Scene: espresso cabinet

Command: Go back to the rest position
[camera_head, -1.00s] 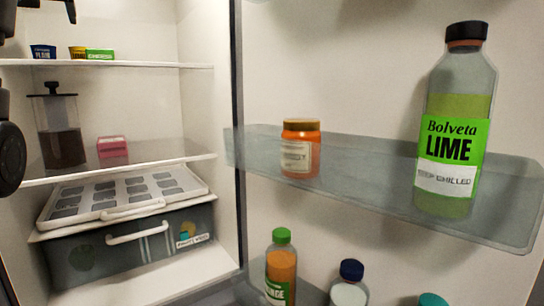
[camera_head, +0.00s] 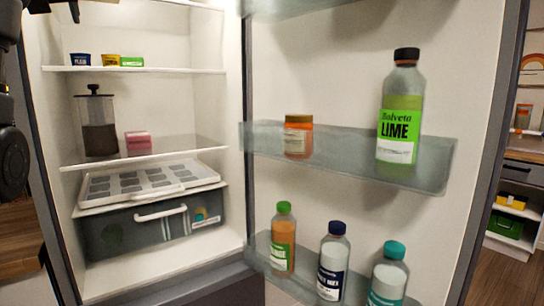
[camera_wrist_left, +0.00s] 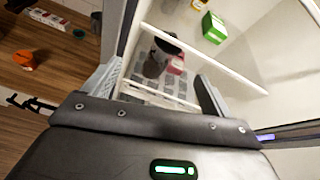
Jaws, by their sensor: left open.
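My left gripper (camera_head: 57,10) shows at the top left corner of the head view, in front of the open fridge. In the left wrist view my left gripper (camera_wrist_left: 157,92) has its two fingers spread, with nothing held between them. The fridge shelves appear beyond the fingers, apart from them. My right gripper is in neither view.
The fridge door (camera_head: 345,60) stands open on the right, with a jar (camera_head: 298,136), a lime bottle (camera_head: 400,110) and several lower bottles. Inside are a French press (camera_head: 98,124), a pink box (camera_head: 138,143), small tubs and a grey bin (camera_head: 150,225).

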